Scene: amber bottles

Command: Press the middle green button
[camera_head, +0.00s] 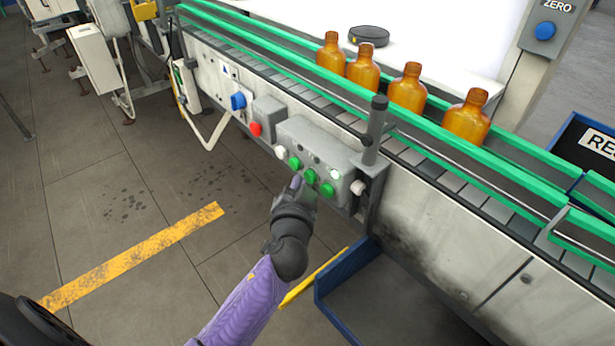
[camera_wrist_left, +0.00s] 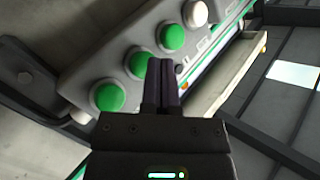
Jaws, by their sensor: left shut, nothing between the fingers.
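Three green buttons sit in a row on a grey control box (camera_head: 312,140) on the conveyor's side. The middle green button (camera_head: 311,176) is between the other two; it also shows in the left wrist view (camera_wrist_left: 138,63). My left gripper (camera_head: 297,184) is shut and empty, just in front of the box and below the button row. In the left wrist view its fingertips (camera_wrist_left: 161,64) appear just right of the middle button and partly overlap its edge. I cannot tell whether they touch it. My right gripper is not in view.
White knobs (camera_head: 280,152) (camera_head: 358,187) flank the green buttons. A red button (camera_head: 255,129) and blue switch (camera_head: 238,101) are further left. Several amber bottles (camera_head: 407,88) stand on the conveyor with green rails (camera_head: 440,130). A blue-edged bin (camera_head: 345,262) is below right.

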